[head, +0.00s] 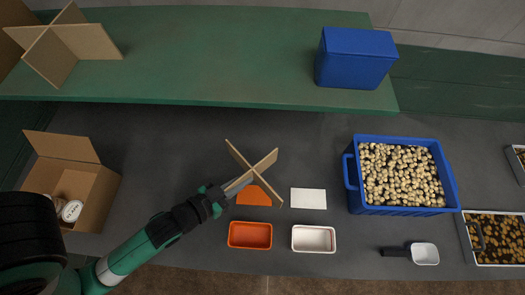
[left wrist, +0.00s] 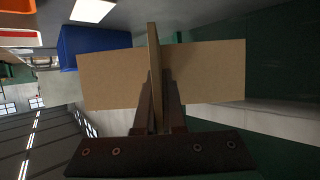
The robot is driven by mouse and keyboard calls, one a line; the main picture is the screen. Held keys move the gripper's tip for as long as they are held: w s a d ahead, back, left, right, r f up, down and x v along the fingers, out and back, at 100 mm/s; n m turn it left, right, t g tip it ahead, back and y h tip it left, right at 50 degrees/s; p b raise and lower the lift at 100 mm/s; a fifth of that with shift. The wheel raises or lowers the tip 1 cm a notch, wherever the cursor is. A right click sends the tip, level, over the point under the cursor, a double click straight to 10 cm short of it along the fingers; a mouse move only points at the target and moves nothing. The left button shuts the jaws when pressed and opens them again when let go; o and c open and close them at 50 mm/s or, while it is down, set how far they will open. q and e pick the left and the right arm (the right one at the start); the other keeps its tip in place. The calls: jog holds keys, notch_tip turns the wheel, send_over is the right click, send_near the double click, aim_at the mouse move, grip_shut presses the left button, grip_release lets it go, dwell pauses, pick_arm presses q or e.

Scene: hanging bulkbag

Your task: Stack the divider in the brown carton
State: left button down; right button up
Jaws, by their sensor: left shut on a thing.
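A brown cross-shaped divider (head: 264,161) is held in my left gripper (head: 240,185) over the middle of the grey table. In the left wrist view the divider (left wrist: 207,70) fills the middle, with one panel edge-on between the fingers (left wrist: 157,100) of my left gripper. The gripper is shut on that panel. The open brown carton (head: 95,195) stands at the left of the table with a flap raised. White round items (head: 71,210) show inside it, partly hidden by my arm. The divider is well to the right of the carton. My right gripper is not in view.
Orange (head: 250,235) and white (head: 314,239) trays, a white card (head: 308,198), a scoop (head: 424,253) and a blue crate (head: 352,172) of small tan pieces occupy the table.

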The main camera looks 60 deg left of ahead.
aim_at(244, 168)
pick_arm(q)
jog(key=w+a+f, duration=0.1)
jog(key=w, duration=0.1)
jog(key=w+a+f+b, duration=0.1)
jog(key=a, duration=0.1)
jog(key=w+a+f+b, duration=0.1)
jog(key=w, duration=0.1)
jog(key=shift+w+a+f, duration=0.15)
jog(key=shift+w+a, duration=0.05)
jog(key=shift+w, duration=0.1)
jog(key=w+f, duration=0.1)
jog(key=w+a+f+b, duration=0.1)
jog(key=f, duration=0.1)
jog(key=w+a+f+b, duration=0.1)
jog(key=shift+w+a+f, duration=0.1)
jog(key=shift+f, duration=0.25)
jog(key=shift+w+a+f+b, duration=0.15)
jog(key=shift+w+f+b, duration=0.05)
jog(key=shift+w+b, duration=0.1)
jog(key=shift+w+a+f+b, duration=0.15)
jog(key=shift+f+b, duration=0.65)
jog(key=shift+f, duration=1.05)
jog(key=shift+f, duration=0.2)
jog(key=c, duration=1)
grip_release()
jog(key=shift+r, duration=0.1)
